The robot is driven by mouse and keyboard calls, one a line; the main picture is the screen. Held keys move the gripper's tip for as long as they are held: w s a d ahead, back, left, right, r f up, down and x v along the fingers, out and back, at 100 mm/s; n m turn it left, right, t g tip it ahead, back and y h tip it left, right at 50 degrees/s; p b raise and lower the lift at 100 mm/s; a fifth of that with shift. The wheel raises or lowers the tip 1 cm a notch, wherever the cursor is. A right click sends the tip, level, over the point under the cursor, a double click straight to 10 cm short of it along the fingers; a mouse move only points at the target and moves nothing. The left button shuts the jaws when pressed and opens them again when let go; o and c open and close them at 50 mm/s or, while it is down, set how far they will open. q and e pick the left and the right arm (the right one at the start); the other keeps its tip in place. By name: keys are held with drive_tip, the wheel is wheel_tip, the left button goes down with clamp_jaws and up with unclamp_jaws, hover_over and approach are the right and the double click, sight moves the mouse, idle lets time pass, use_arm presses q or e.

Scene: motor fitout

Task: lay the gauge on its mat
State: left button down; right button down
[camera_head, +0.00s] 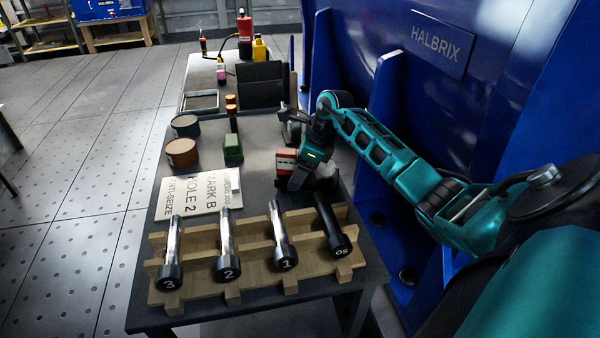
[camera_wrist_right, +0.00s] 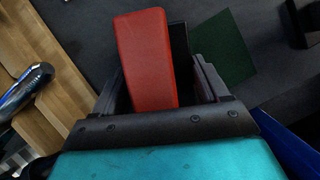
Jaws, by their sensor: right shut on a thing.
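My right gripper (camera_head: 302,180) is shut on a red piece with a pale band (camera_head: 286,161), which I take to be the gauge. In the right wrist view this gauge (camera_wrist_right: 146,58) is a red, rounded bar between the fingers, seemingly above the dark table; I cannot tell if it touches. A dark green flat patch (camera_wrist_right: 224,48) lies just beyond it to the right in that view. It may be the mat, or the top of the green block (camera_head: 232,150) in the head view. My left gripper is not in view.
A wooden rack (camera_head: 234,297) with several numbered cylinders stands at the near table end. A lettered card (camera_head: 190,196), two round tins (camera_head: 182,152) and a dark upright panel (camera_head: 262,85) stand around. The blue HALBRIX machine (camera_head: 345,60) walls the right side.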

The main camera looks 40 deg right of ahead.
sight(311, 174)
drive_tip(key=shift+r, duration=0.1)
drive_tip(key=shift+c, duration=1.9)
unclamp_jaws()
drive_tip(key=o, duration=0.4)
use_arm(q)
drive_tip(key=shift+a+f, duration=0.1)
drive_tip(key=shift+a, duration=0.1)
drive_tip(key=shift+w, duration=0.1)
use_arm(e)
drive_tip(key=shift+s+r+p, duration=0.1)
drive_tip(key=shift+r+p, duration=0.35)
drive_tip(key=p+v, duration=0.4)
drive_tip(key=v, duration=0.1)
drive_tip(key=shift+s+d+r, duration=0.15)
drive_tip(key=shift+r, duration=0.15)
drive_tip(key=shift+s+d+r+p, duration=0.1)
drive_tip(key=shift+s+r+p, duration=0.05)
drive_tip(key=shift+r+p, duration=0.35)
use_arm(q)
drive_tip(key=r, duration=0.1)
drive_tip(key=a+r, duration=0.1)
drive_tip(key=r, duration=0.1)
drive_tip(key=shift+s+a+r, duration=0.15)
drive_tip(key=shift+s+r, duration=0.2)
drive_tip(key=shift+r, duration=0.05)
use_arm(e)
drive_tip(key=shift+f, duration=0.1)
